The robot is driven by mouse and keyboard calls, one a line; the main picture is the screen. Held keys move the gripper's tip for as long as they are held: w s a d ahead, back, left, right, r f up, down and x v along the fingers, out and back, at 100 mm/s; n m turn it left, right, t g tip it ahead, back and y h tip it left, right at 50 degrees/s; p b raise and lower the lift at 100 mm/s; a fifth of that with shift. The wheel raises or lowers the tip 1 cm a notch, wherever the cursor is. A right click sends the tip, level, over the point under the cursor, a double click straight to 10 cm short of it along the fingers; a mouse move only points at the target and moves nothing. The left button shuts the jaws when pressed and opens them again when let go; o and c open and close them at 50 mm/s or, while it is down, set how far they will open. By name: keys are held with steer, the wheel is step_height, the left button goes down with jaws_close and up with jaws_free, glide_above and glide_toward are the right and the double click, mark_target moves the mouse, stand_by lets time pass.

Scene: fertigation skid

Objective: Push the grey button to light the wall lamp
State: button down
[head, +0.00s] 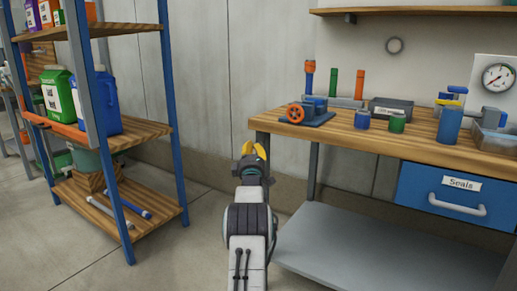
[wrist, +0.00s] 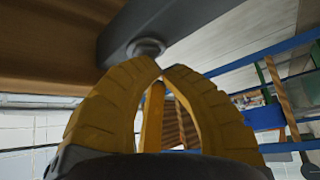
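My gripper (head: 256,148) has yellow fingers and is raised just left of the workbench's left end in the head view. In the wrist view the gripper (wrist: 162,68) has its fingertips together, with nothing seen between them. A round grey knob, apparently the grey button (wrist: 149,47), sits on a dark grey bar just beyond the fingertips; whether they touch it I cannot tell. I cannot make the button out in the head view.
The wooden workbench (head: 440,146) stands at right, with a blue valve with an orange wheel (head: 296,114) near its left corner and a blue drawer (head: 418,190) below. A blue-framed shelf (head: 148,133) with jugs stands at left. Bare floor (head: 180,245) lies between them.

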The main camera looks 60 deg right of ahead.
steer(key=shift+a, duration=0.1)
stand_by(0.5)
steer(key=shift+a, duration=0.25)
stand_by(0.5)
